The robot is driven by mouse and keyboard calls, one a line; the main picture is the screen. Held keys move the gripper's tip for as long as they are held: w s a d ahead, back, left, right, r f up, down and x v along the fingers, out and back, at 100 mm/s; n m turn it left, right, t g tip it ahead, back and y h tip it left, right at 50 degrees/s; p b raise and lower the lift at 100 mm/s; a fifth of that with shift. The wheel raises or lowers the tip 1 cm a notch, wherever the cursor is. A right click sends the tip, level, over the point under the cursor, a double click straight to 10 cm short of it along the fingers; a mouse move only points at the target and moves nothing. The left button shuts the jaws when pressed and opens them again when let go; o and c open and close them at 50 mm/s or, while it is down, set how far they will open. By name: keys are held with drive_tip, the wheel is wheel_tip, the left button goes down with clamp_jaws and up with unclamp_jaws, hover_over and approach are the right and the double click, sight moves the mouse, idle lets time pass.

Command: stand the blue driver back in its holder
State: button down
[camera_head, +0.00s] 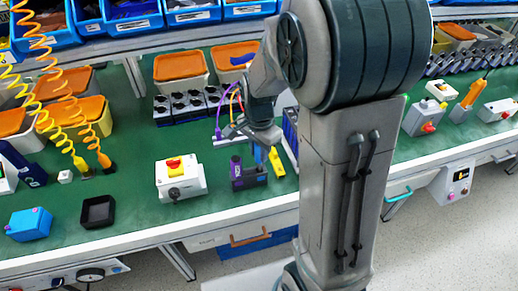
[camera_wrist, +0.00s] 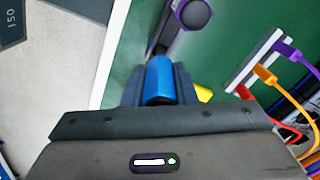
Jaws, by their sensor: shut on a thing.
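The blue driver (camera_wrist: 159,80) shows in the wrist view between the two fingers of my gripper (camera_wrist: 158,88), which is shut on its handle. I cannot tell whether the blue driver's tip is inside the holder.
A yellow tool (camera_head: 276,161) stands close right of the holder; part of it (camera_wrist: 204,92) shows beside my gripper. A white switch box (camera_head: 180,181) with a red knob stands to the left. Cables (camera_wrist: 264,77) hang at the right in the wrist view. Green bench lies clear between.

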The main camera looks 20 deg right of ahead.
sight(259, 161)
drive_tip(key=shift+f+b, duration=1.7)
drive_tip(key=shift+f, duration=0.65)
drive_tip(key=c, duration=1.1)
unclamp_jaws()
drive_tip(key=shift+r, duration=0.1)
wheel_tip(259, 161, up, 14)
drive_tip(key=shift+f+p, duration=0.1)
drive_tip(key=shift+p, duration=0.4)
